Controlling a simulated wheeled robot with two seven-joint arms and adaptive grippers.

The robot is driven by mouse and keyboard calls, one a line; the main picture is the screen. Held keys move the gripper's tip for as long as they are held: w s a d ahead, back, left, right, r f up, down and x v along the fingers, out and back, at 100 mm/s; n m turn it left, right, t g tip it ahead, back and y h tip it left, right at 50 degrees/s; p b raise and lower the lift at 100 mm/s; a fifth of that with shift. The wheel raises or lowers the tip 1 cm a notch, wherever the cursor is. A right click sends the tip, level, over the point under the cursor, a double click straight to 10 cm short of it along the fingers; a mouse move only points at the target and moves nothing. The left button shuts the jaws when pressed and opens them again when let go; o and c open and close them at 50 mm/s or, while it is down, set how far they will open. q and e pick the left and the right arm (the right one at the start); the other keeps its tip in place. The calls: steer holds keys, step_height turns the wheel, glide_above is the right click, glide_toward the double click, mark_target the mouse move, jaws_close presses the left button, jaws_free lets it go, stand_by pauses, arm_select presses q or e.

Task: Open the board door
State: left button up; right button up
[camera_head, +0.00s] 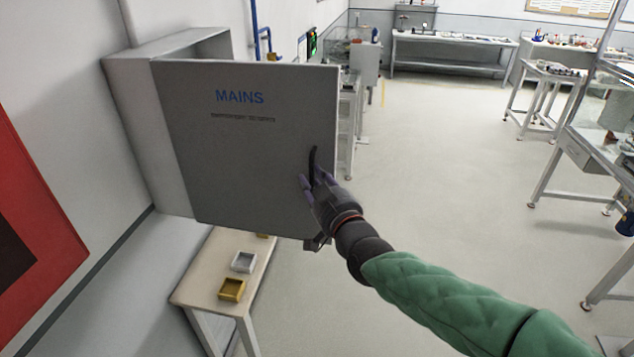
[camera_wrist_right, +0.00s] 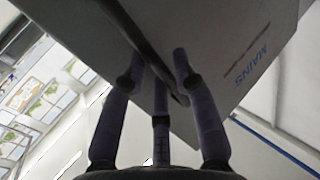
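The board is a grey wall box (camera_head: 150,135) at the left of the head view. Its grey door (camera_head: 235,165) is marked MAINS and stands ajar, swung out from the box with its free edge to the right. A dark curved handle (camera_head: 312,165) sits near that edge. My right gripper (camera_head: 316,182) is at the handle, its fingers overlapping the handle's lower part. In the right wrist view the fingers (camera_wrist_right: 157,75) lie on and around the handle (camera_wrist_right: 135,35), close to the door face (camera_wrist_right: 215,60). How firmly they close on it is unclear. My left gripper is out of view.
A small table (camera_head: 205,287) with a white tray (camera_head: 243,262) and a yellow tray (camera_head: 231,290) stands below the board. A red panel (camera_head: 35,215) is on the left wall. The floor (camera_head: 430,150) to the right is clear, with benches (camera_head: 450,45) beyond.

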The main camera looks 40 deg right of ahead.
steer(key=shift+w+a, duration=0.15)
steer(key=shift+f, duration=0.1)
steer(key=shift+s, duration=0.25)
steer(key=v, duration=1.1)
steer(key=shift+s, duration=0.25)
steer(key=shift+a, duration=0.1)
